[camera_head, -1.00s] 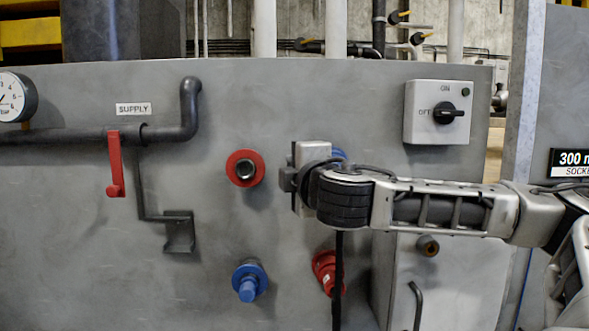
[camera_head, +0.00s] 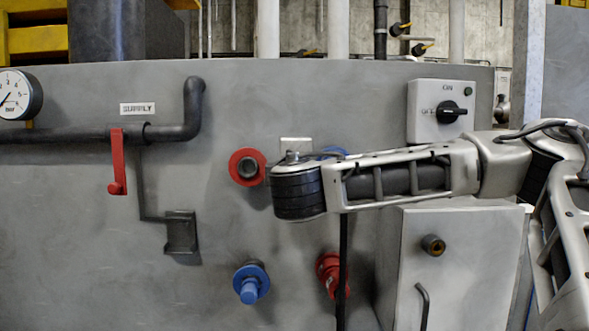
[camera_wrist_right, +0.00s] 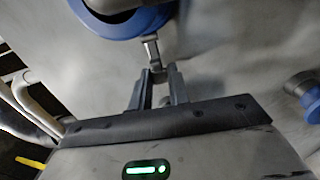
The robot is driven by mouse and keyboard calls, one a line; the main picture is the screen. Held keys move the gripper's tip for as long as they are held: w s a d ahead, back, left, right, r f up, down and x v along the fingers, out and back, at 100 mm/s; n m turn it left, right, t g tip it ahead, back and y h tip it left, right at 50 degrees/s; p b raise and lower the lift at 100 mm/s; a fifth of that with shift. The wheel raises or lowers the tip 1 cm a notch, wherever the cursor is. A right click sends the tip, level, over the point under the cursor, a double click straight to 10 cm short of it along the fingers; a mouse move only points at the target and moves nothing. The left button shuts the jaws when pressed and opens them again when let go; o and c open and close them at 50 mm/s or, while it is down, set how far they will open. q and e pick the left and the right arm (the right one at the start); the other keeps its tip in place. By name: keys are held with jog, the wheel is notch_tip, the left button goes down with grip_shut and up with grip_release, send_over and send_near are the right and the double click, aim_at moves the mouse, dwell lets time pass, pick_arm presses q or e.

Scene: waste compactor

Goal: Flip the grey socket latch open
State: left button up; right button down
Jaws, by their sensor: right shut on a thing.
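The grey latch (camera_wrist_right: 152,48) is a small metal piece hanging from the rim of a blue ring-shaped socket (camera_wrist_right: 128,22) in the right wrist view. My right gripper (camera_wrist_right: 161,72) has its two dark fingers at the lower end of the latch and is shut on it. In the head view the blue socket (camera_head: 335,152) shows only as a sliver above my right forearm. The forearm and wrist hide the latch and the gripper fingers there. My left gripper is in neither current view.
A red socket (camera_head: 247,167) lies just left of my right wrist. A blue plug (camera_head: 250,283) and a red plug (camera_head: 331,272) are lower on the panel. A rotary switch box (camera_head: 441,111) sits above my forearm. A red lever (camera_head: 118,162) hangs at left.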

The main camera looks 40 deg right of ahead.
jog(key=c, duration=1.4)
grip_release()
pick_arm(q)
jog(key=shift+s+f, duration=0.1)
jog(key=shift+f, duration=0.05)
pick_arm(e)
jog(key=shift+o, duration=0.4)
pick_arm(q)
jog(key=shift+f, duration=0.1)
pick_arm(e)
jog(key=shift+a, duration=0.1)
pick_arm(q)
jog(key=b, duration=0.2)
jog(key=f+b, duration=0.1)
jog(key=b, duration=0.1)
jog(key=shift+w+d+f, duration=0.25)
jog(key=shift+d, duration=0.1)
pick_arm(e)
jog(key=v, duration=1.5)
jog(key=shift+s+a, duration=0.25)
jog(key=shift+s, duration=0.1)
